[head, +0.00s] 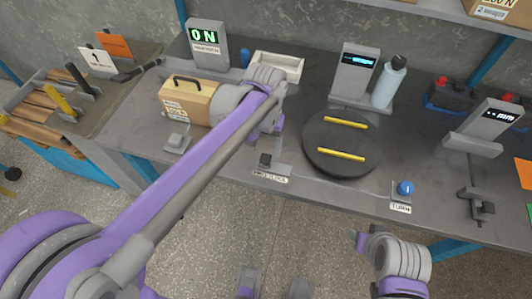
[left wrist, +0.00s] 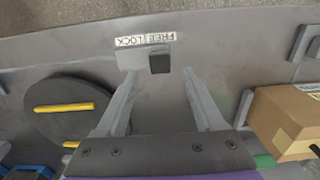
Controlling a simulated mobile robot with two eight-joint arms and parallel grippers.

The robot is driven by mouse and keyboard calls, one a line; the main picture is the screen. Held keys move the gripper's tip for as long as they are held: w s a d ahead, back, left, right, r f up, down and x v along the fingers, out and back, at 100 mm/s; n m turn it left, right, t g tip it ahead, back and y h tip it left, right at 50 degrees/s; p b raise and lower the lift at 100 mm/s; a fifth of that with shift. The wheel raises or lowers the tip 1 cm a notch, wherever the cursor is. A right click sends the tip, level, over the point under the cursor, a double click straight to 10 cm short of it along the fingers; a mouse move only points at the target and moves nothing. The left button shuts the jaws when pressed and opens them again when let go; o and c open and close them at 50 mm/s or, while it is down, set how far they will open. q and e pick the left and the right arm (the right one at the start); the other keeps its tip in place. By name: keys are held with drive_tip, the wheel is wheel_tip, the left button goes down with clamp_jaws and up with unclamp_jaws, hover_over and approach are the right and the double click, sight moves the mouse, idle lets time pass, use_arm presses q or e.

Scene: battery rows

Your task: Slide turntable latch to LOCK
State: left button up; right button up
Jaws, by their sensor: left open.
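The turntable latch has a dark square knob (head: 265,160) on a grey plate (head: 279,169) at the table's front edge. The round dark turntable (head: 341,159) with two yellow bars stands to the right in the head view. My left gripper (left wrist: 160,73) is open, its fingertips apart on either side of the knob with gaps. In the head view the left gripper (head: 273,130) is partly hidden by its arm. My right gripper's jaws do not show.
A cardboard box (head: 188,101) stands left of the latch. A blue TURN knob (head: 405,187) is right of the turntable. A display post (head: 353,75) and a bottle (head: 388,82) stand behind the turntable. The table front between latch and turntable is clear.

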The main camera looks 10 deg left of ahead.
sight(265, 158)
use_arm(q)
drive_tip(key=shift+f, duration=2.1)
clamp_jaws()
